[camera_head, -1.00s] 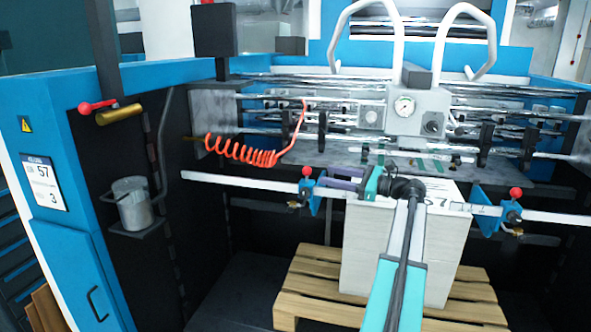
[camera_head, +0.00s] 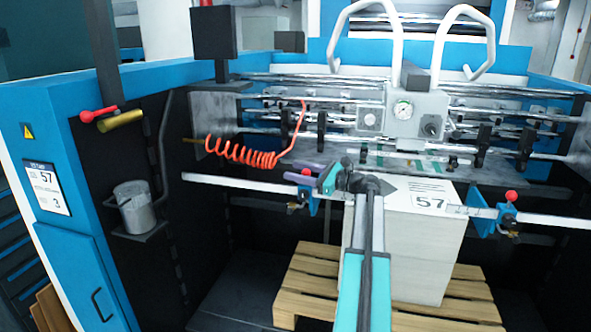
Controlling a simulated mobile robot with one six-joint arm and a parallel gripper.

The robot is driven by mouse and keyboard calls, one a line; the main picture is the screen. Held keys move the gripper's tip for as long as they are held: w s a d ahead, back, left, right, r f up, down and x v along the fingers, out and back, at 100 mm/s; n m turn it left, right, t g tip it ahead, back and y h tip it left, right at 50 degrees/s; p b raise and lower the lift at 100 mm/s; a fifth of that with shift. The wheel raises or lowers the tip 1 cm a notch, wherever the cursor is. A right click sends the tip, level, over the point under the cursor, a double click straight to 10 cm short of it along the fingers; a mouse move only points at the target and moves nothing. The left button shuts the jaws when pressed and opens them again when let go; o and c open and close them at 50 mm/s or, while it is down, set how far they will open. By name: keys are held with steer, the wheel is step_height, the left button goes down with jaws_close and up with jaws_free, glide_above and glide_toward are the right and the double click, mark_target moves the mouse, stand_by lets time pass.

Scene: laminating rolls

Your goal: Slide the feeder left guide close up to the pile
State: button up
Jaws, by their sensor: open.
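The feeder left guide (camera_head: 303,197) is a small blue plate with a red knob, hanging on the white crossbar. The pile (camera_head: 435,235) is a tall white stack marked 57, standing to the right of the guide with a gap between them. My gripper (camera_head: 311,177) is open at the guide's knob, reaching in from the right. It overlaps the knob in view, and I cannot tell whether it touches it. My arm hides part of the pile's left side and part of the bar.
The right guide (camera_head: 507,214), also blue with a red knob, sits on the bar to the right of the pile. The pile rests on a wooden pallet (camera_head: 305,285). A coiled red hose (camera_head: 240,152) hangs above the bar at left. A grey canister (camera_head: 134,206) stands further left.

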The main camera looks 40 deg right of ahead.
steer(key=shift+w+a, duration=0.15)
steer(key=shift+w, duration=0.25)
jaws_close()
steer(key=shift+s, duration=0.1)
